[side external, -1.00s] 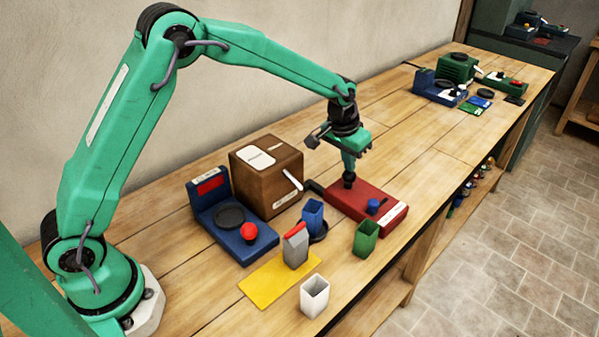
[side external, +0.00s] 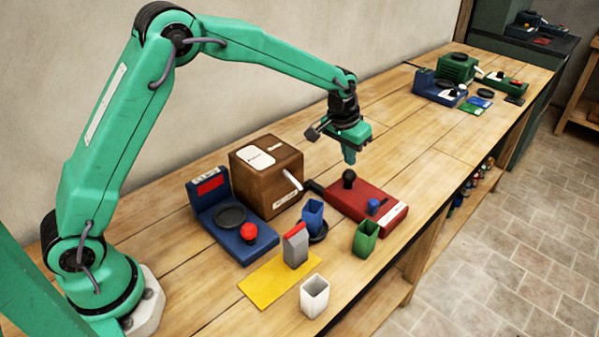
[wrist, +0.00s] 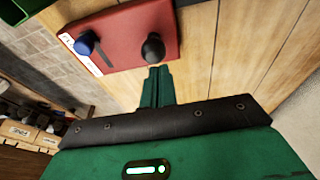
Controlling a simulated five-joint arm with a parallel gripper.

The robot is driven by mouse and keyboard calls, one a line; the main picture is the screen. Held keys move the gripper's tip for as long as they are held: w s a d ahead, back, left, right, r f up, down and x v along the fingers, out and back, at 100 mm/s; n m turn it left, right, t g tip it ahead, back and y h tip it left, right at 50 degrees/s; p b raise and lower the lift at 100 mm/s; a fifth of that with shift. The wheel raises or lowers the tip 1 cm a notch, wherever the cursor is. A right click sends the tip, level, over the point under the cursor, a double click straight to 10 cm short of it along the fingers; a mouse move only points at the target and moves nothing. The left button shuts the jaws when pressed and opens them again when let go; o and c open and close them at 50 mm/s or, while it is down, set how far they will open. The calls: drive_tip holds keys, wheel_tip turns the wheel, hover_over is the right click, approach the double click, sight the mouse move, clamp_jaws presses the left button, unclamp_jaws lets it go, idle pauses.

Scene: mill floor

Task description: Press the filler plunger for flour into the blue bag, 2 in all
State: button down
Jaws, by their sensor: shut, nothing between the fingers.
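The red filler (side external: 358,205) lies on the bench, with a black round plunger knob (side external: 349,178) and a small blue knob (side external: 373,206) on top. Both knobs show in the wrist view, the black one (wrist: 153,48) nearer my fingers than the blue one (wrist: 84,42). The open blue bag (side external: 312,214) stands upright on a dark round pad left of the filler, by its dark spout. What is inside it cannot be told. My gripper (side external: 349,160) is shut and empty, a little above the black knob and apart from it. Its fingertips (wrist: 157,70) show in the wrist view.
A green bag (side external: 366,239) and a white bag (side external: 314,296) stand in front. A grey red-topped piece (side external: 296,246) stands on a yellow mat (side external: 262,287). A brown box (side external: 265,177) with a lever and a blue scale-like device (side external: 230,217) are behind.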

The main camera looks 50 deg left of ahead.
drive_tip(key=v, duration=1.1)
drive_tip(key=shift+w, duration=0.25)
idle(2.4)
drive_tip(key=s+a+r+t, duration=0.1)
drive_tip(key=s+a+r, duration=0.25)
drive_tip(key=s, duration=0.45)
drive_tip(key=s+a+r, duration=0.2)
drive_tip(key=s+r, duration=0.2)
drive_tip(key=s, duration=0.4)
drive_tip(key=s+a+f+t, duration=0.1)
drive_tip(key=s+f, duration=0.1)
drive_tip(key=s, duration=0.6)
drive_tip(key=s+a+f, duration=0.1)
drive_tip(key=s+f, duration=0.1)
drive_tip(key=s, duration=0.6)
drive_tip(key=shift+a+t, duration=0.3)
drive_tip(key=shift+t, duration=0.1)
